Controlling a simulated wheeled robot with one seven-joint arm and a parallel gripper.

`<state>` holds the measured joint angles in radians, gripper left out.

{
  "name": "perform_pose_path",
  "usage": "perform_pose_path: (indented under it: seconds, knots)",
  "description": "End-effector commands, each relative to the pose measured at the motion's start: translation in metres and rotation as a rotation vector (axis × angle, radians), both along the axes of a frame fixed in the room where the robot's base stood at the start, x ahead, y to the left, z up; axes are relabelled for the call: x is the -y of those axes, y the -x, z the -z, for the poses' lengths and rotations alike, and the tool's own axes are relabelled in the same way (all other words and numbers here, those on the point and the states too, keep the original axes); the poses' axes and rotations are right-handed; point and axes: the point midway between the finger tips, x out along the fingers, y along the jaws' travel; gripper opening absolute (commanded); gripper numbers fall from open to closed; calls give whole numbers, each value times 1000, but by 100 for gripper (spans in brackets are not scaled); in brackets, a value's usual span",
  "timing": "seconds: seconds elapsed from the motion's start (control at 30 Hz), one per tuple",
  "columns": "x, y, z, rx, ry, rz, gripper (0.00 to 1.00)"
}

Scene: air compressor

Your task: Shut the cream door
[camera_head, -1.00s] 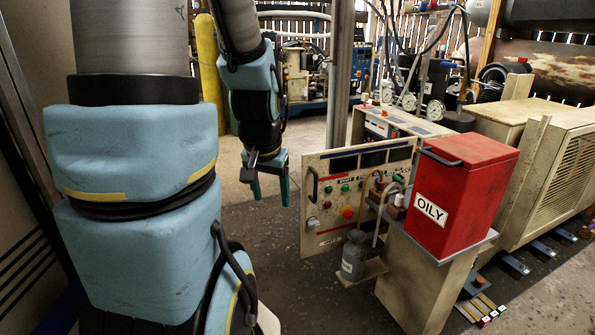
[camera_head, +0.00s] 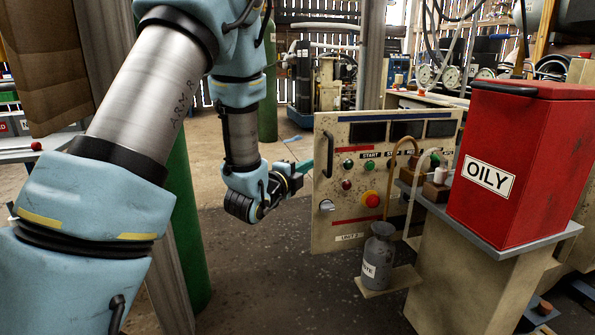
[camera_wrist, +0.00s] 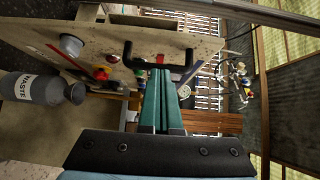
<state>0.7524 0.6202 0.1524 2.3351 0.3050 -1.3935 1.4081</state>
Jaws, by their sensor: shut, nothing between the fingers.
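The cream door (camera_head: 345,215) is an upright panel with a row of dark displays, buttons and a red knob. It stands swung out from its cabinet, facing me. A black bar handle (camera_head: 327,155) is on its left edge, and it also shows in the wrist view (camera_wrist: 127,52). My gripper (camera_head: 308,165) is just left of the handle, with its green fingers pointing toward it. In the wrist view the shut fingers (camera_wrist: 161,85) reach to the handle's bar. Whether they touch it I cannot tell.
A red bin marked OILY (camera_head: 510,165) stands on a cream stand at the right. A grey WASTE bottle (camera_head: 379,255) sits on a small ledge in front of the door; it also shows in the wrist view (camera_wrist: 40,90). The floor left of the door is open.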

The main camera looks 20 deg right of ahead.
Motion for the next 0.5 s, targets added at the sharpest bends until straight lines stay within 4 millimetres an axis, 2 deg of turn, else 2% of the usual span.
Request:
perform_pose_path:
  seconds: [0.17, 0.5]
  knots:
    - [12, -1, 1, 34, 5, 18, 0]
    - [58, -35, 1, 32, 5, 16, 0]
